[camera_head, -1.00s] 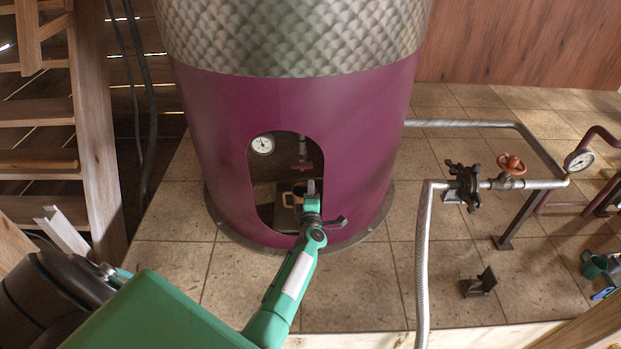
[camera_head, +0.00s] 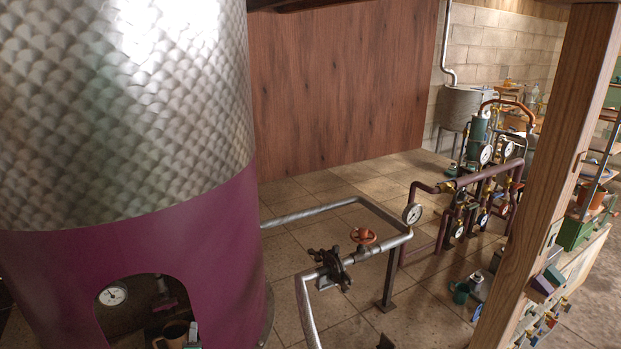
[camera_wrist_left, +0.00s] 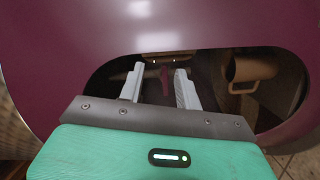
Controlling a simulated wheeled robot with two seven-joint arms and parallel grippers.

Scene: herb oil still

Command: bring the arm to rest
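My left gripper (camera_wrist_left: 159,72) is open in the left wrist view. Its two grey fingers stand apart and point into the dark opening of the maroon still (camera_wrist_left: 60,30), with nothing between the tips. A maroon handle (camera_wrist_left: 165,78) shows deeper inside, in line with the gap. A brown mug (camera_wrist_left: 252,70) is to the right of the fingers, apart from them. In the head view only a small pale part of my left gripper (camera_head: 193,332) shows at the bottom edge, by the still's opening. My right gripper is in neither view.
A dial gauge (camera_head: 112,294) sits in the still's opening. Right of the still (camera_head: 150,265) are a silver pipe (camera_head: 307,312), a black clamp (camera_head: 334,268), an orange valve wheel (camera_head: 363,236) and another gauge (camera_head: 412,213). A wooden post (camera_head: 555,170) stands at the right.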

